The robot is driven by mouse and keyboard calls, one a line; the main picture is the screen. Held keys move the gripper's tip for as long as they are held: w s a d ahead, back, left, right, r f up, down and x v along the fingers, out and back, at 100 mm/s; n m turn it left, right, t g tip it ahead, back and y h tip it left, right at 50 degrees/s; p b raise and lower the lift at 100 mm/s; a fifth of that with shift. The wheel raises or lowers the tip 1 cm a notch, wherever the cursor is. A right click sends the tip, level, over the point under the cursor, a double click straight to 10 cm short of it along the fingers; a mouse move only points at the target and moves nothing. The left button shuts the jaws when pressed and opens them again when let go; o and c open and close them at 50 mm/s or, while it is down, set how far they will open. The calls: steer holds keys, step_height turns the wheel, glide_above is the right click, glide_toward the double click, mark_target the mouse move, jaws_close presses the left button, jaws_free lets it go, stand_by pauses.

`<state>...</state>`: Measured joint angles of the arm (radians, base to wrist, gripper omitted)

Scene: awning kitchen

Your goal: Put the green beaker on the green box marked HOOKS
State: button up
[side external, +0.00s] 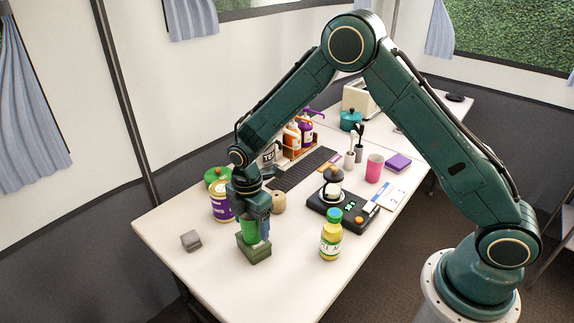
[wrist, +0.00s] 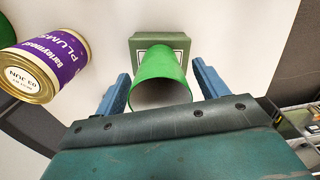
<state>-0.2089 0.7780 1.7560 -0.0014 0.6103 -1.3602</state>
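The green beaker (side external: 249,226) stands upright on the dark green box (side external: 255,250), near the table's front left. In the wrist view the beaker (wrist: 160,72) shows its open mouth towards me, with the box (wrist: 150,40) behind its base. The box has a pale-edged label, mostly hidden by the beaker; I cannot read it. My gripper (wrist: 162,68) points down around the beaker, one blue finger on each side. Narrow gaps show between the fingers and the beaker, so it looks open. In the side view my gripper (side external: 253,212) partly hides the beaker.
A purple-labelled tin (side external: 221,204) stands close to the left of my gripper. A grey block (side external: 191,240) lies further left. The table front is clear.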

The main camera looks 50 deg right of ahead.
steer(key=shift+r, duration=0.1)
step_height(320, 180, up, 12)
stand_by(0.9)
steer(key=shift+r, duration=0.15)
stand_by(0.3)
steer(key=s+d+r+m+t, duration=0.1)
steer(key=s+d+r+m, duration=0.25)
steer(key=s+r, duration=0.3)
steer(key=s+d+r+m+t, duration=0.2)
steer(key=s+d+r+m, duration=0.1)
steer(key=s+r+m, duration=0.4)
steer(key=s+d+r+m+t, duration=0.1)
steer(key=s+m, duration=0.2)
steer(key=s, duration=0.5)
steer(key=s+d+r+m+t, duration=0.1)
steer(key=s+d+m, duration=0.1)
steer(key=s+m, duration=0.2)
steer(key=s, duration=0.3)
steer(key=shift+s+d+r+t, duration=0.2)
steer(key=shift+s+d+t, duration=0.05)
steer(key=shift+s+t, duration=0.1)
